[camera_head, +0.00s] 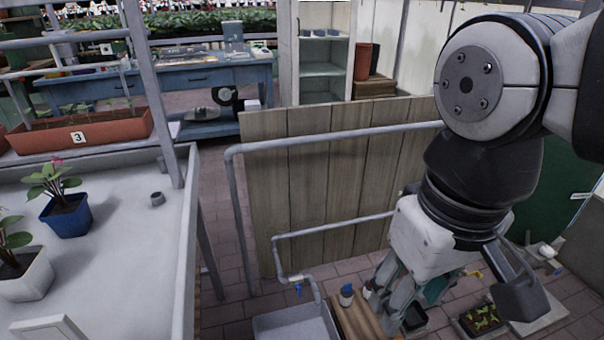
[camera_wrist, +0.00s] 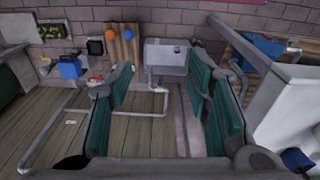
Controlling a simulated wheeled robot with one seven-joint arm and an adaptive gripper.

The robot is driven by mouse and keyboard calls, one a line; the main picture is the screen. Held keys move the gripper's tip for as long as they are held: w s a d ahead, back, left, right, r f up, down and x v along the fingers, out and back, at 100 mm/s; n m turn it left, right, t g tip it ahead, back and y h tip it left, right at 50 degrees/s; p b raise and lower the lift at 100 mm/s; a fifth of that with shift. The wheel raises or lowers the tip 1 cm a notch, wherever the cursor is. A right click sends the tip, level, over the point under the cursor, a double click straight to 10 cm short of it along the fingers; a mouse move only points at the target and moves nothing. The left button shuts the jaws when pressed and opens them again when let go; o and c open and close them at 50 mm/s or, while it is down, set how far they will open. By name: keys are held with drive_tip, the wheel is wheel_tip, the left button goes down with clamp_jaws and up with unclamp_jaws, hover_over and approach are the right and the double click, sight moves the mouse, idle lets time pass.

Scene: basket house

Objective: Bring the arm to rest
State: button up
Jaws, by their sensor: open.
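My arm reaches in from the upper right of the head view and bends down. My gripper (camera_head: 396,296) hangs from it with its fingers pointing downward, in front of the plank panel. In the wrist view, my gripper (camera_wrist: 168,85) shows two green-padded fingers spread wide apart. Nothing is between them, and I see no object held. The floor and a grey sink show beyond the gap.
A plank panel (camera_head: 315,190) and grey pipe rails (camera_head: 340,137) stand close to the arm. A grey sink (camera_head: 296,325) and a wooden board (camera_head: 362,322) lie below. A white bench (camera_head: 110,265) with potted plants is at left. A blue table (camera_head: 190,82) stands behind.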

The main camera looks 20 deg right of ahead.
drive_tip(key=shift+s+f, duration=0.25)
drive_tip(key=shift+s, duration=0.8)
wheel_tip(320, 180, up, 20)
drive_tip(key=t+p, duration=0.3)
drive_tip(key=p, duration=1.5)
drive_tip(key=shift+a, duration=0.15)
drive_tip(key=shift+w+f, duration=0.1)
